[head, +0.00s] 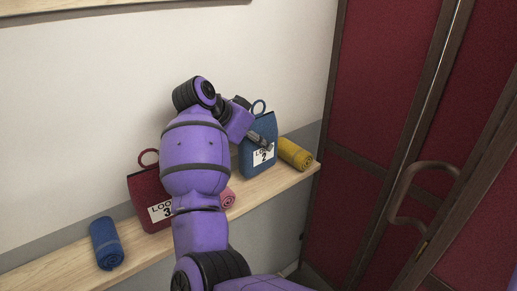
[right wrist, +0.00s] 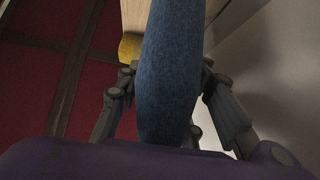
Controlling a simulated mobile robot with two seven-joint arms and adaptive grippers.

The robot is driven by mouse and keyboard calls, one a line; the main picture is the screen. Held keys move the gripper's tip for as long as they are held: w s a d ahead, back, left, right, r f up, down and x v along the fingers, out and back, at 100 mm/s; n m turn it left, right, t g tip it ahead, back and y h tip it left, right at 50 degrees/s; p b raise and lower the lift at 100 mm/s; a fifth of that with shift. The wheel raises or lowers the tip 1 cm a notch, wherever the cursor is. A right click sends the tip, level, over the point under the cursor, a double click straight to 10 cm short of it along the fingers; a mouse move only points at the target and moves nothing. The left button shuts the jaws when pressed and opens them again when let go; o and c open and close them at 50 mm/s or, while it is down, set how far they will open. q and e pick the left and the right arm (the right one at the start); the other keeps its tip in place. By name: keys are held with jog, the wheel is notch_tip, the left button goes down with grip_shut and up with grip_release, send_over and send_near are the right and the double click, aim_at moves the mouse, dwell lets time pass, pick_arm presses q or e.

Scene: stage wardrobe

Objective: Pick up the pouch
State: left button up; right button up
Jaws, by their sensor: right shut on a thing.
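A blue pouch (head: 257,146) with a ring on top and a white label reading "LOO 2" is upright over the wooden shelf in the head view. A red pouch (head: 150,197) with a label ending in "3" stands further left, partly behind my right arm. My right gripper (head: 262,140) is at the blue pouch. In the right wrist view the blue pouch (right wrist: 168,75) fills the middle between the two fingers of my right gripper (right wrist: 165,95), which is shut on it. I cannot tell whether its base touches the shelf. My left gripper is not in view.
The wooden shelf (head: 60,270) runs along the wall. A rolled blue cloth (head: 107,243), a rolled pink cloth (head: 227,198) and a rolled yellow cloth (head: 295,154) lie on it. A red panelled door (head: 385,90) with a curved handle (head: 402,190) stands at the right.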

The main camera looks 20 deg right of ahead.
jog(key=s+a+r, duration=0.3)
jog(key=s+r, duration=0.7)
jog(key=s, duration=0.3)
jog(key=shift+s, duration=0.35)
